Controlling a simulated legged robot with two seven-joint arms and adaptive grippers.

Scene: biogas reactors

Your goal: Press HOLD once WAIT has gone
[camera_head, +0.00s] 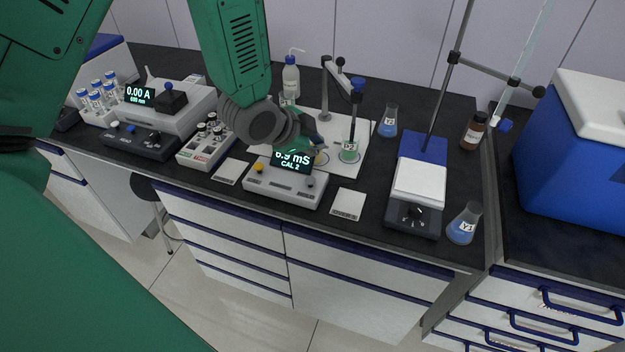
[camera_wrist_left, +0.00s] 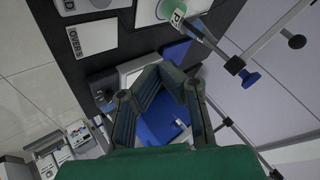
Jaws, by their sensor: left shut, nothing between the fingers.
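The white meter (camera_head: 284,188) stands near the front of the dark bench in the head view. Its raised display (camera_head: 292,160) reads what looks like "6.9 mS" over "CAL 2", its top partly covered by my gripper; I read no WAIT on it. A yellow button (camera_head: 259,167) is at the meter's left and a dark round control (camera_head: 310,181) at its right. My left gripper (camera_head: 318,146) is just above and behind the display, apart from both controls. In the left wrist view its fingertips (camera_wrist_left: 166,70) meet, empty. My right gripper is out of view.
A beaker (camera_head: 349,151) with a probe stands on a white plate behind the meter. White cards (camera_head: 231,171) (camera_head: 348,204) lie on both sides of the meter. A blue-and-white stirrer (camera_head: 417,185) and flask (camera_head: 464,224) stand right; a vial rack (camera_head: 206,143) stands left.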

